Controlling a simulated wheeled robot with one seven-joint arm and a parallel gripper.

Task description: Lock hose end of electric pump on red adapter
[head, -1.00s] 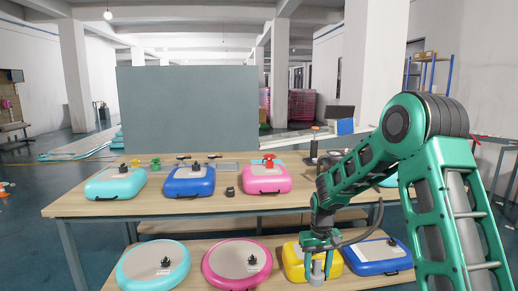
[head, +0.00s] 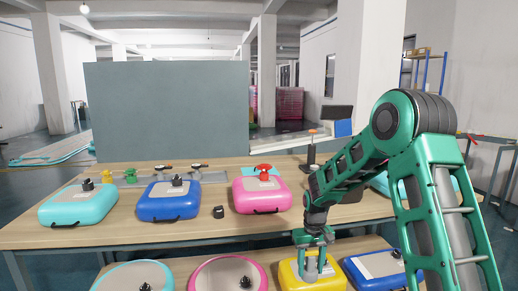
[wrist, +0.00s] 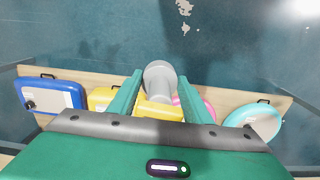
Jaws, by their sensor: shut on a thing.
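The red adapter (head: 263,168) sits on top of the pink inflatable (head: 262,195) at the middle of the upper table in the head view. My gripper (head: 313,268) is in front of and below the upper table, over the yellow inflatable (head: 290,275) on the lower bench. It is shut on a grey, cylindrical hose end (wrist: 160,76), which shows between the fingers in the wrist view. The hose end is apart from the red adapter. I cannot make out the pump itself.
Turquoise (head: 78,206) and blue (head: 168,203) inflatables stand left of the pink one. A small black piece (head: 218,212) lies between blue and pink. Yellow (head: 106,177) and green (head: 130,175) adapters stand behind. More inflatables fill the lower bench. A grey-green panel (head: 165,108) stands behind.

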